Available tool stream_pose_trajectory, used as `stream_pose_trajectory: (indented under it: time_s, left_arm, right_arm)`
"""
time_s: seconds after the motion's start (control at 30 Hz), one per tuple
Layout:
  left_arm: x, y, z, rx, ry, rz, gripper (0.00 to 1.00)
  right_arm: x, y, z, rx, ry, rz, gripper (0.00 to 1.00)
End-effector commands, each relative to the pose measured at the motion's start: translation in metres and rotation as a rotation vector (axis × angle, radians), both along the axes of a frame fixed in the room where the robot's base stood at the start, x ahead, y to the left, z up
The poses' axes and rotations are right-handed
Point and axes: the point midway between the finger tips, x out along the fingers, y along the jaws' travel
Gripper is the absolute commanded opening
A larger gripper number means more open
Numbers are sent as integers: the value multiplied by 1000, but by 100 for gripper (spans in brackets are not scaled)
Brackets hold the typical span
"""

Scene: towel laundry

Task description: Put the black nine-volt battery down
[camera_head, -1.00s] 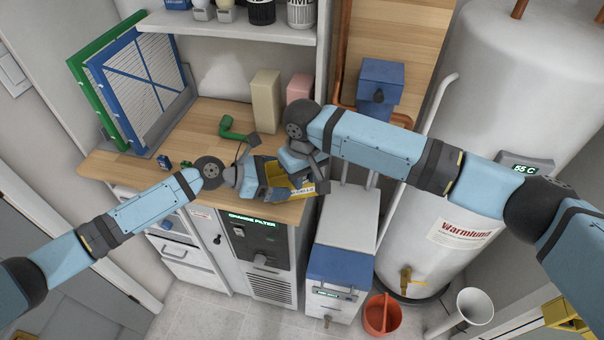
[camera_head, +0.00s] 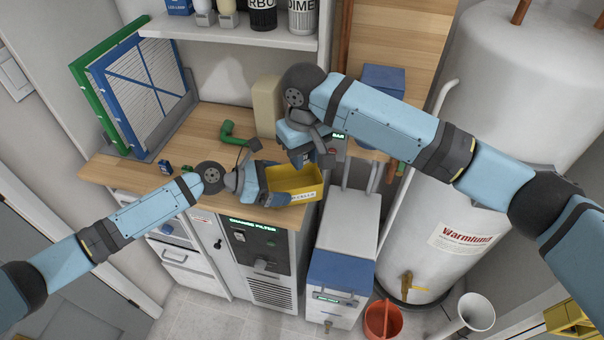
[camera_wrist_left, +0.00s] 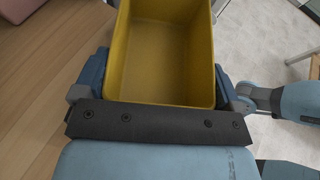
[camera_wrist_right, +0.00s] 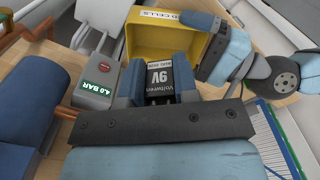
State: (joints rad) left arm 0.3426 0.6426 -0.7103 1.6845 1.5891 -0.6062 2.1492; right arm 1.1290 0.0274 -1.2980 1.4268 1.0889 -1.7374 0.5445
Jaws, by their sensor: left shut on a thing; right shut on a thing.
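The black nine-volt battery (camera_wrist_right: 160,82) is between the fingers of my right gripper (camera_head: 312,152), which is shut on it. In the head view the battery is hidden by the gripper. My left gripper (camera_head: 262,190) is shut on a yellow bin (camera_head: 293,180) with a white cells label, at the counter's front edge. The left wrist view looks into the bin (camera_wrist_left: 160,52), and its visible inside is empty. The right gripper is just above and behind the bin. In the right wrist view the bin (camera_wrist_right: 150,40) lies beyond the battery.
The wooden counter (camera_head: 225,120) carries a green pipe elbow (camera_head: 238,135), a beige box (camera_head: 267,105) and filter panels (camera_head: 145,85) at left. A grey device with a 4.0 BAR display (camera_wrist_right: 98,80) is close to the right gripper. A shelf (camera_head: 230,30) is above.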

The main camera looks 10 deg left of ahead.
Motion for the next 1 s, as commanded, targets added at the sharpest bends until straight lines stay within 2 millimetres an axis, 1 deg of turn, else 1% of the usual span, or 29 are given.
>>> stream_pose_trajectory:
  time_s: [0.03,0.13,0.2,0.37,0.57,0.63,0.83,0.97,1.0]
  left_arm:
    - [0,0,0,0,0,0,65]
    - [0,0,0,0,0,0,65]
    - [0,0,0,0,0,0,65]
    - [0,0,0,0,0,0,65]
    - [0,0,0,0,0,0,65]
    - [0,0,0,0,0,0,65]
    - [0,0,0,0,0,0,65]
    - [0,0,0,0,0,0,65]
    - [0,0,0,0,0,0,65]
  right_arm:
    - [0,-1,-12,-3,4,-1,1]
    - [0,-1,-29,-2,2,-1,1]
    - [0,0,-37,-2,1,-1,1]
    - [0,0,-49,-1,0,-1,1]
    - [0,-1,-76,-3,2,0,1]
    - [0,0,-80,0,0,0,1]
    - [0,0,-80,0,0,0,1]
    - [0,0,-83,0,1,0,1]
    - [0,0,-83,0,0,0,34]
